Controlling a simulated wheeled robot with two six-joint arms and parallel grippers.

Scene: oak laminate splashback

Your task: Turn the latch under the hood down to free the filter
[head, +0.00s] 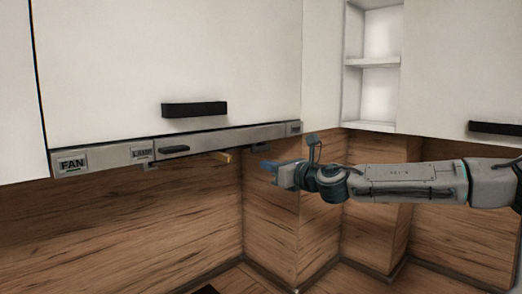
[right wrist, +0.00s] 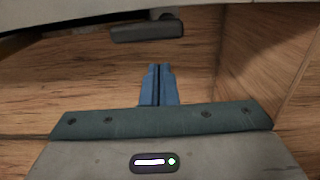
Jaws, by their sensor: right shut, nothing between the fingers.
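The hood (head: 110,158) is a grey strip under the white cabinet in the head view. In the right wrist view a dark grey bar (right wrist: 148,33) hangs from a round pivot under the hood and lies about level, just beyond my fingertips. The filter is not clearly visible.
The hood front carries a FAN label (head: 72,163), a LAMP label (head: 141,154) and a dark handle (head: 174,150). A black cabinet handle (head: 194,109) is above. Wood splashback (head: 110,225) stands behind, with a corner near my gripper. Below the hood is free room.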

